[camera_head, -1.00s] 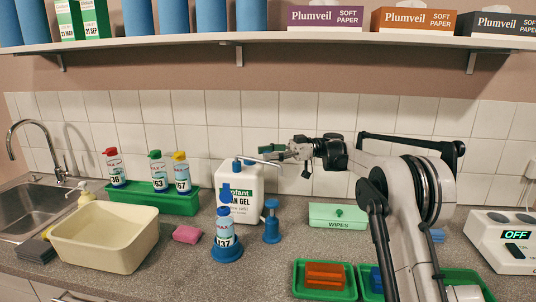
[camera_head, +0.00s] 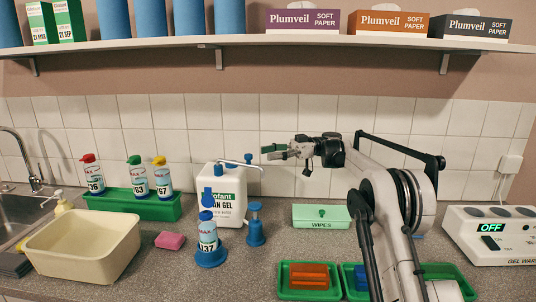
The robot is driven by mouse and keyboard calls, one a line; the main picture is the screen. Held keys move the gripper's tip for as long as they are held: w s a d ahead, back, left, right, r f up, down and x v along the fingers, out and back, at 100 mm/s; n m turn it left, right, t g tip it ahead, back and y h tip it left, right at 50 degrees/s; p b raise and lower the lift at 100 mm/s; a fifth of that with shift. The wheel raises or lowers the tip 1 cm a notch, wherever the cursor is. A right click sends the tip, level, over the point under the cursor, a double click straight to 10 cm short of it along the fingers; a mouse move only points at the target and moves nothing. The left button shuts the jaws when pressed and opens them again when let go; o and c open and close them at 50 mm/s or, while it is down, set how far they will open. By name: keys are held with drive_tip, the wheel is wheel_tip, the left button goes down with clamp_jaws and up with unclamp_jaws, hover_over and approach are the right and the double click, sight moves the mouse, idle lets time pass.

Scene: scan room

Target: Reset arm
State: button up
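My gripper (camera_head: 276,151) is at the end of my arm, right of centre, in front of the tiled wall. It is above the counter and points left. Its two fingertips are apart, with a gap between them, and nothing shows between them. It is just right of the top of the white gel jug (camera_head: 228,207), apart from the pump's spout. My arm rises from the lower right, bends, and reaches left.
The wipes box (camera_head: 320,217) is below my gripper. A blue-capped bottle (camera_head: 208,233) stands in a blue holder beside a blue stand (camera_head: 255,226). Green trays (camera_head: 308,293) lie at the front right. The gel warmer (camera_head: 492,236) is far right. A shelf (camera_head: 250,40) runs above.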

drive_tip(key=s+r+m+t+h, duration=0.2)
drive_tip(key=s+m+t+h, duration=0.2)
drive_tip(key=s+m, duration=0.45)
drive_tip(key=s+r+m+t+h, duration=0.3)
drive_tip(key=s+m+h, duration=0.15)
drive_tip(key=s, duration=0.65)
drive_tip(key=s+d+f+m+t+h, duration=0.2)
drive_tip(key=s+d+f, duration=0.3)
drive_tip(key=s, duration=0.4)
drive_tip(key=s+d+f+m+t+h, duration=0.2)
drive_tip(key=s+d+f+m+h, duration=0.1)
drive_tip(key=s, duration=0.7)
drive_tip(key=s+d+f+m+t+h, duration=0.2)
drive_tip(key=s+d+f, duration=0.4)
drive_tip(key=s, duration=0.3)
drive_tip(key=shift+s+d+f+m+h, duration=0.4)
drive_tip(key=shift+f+m+h, duration=0.35)
drive_tip(key=shift+f+m, duration=0.15)
drive_tip(key=shift+c, duration=0.2)
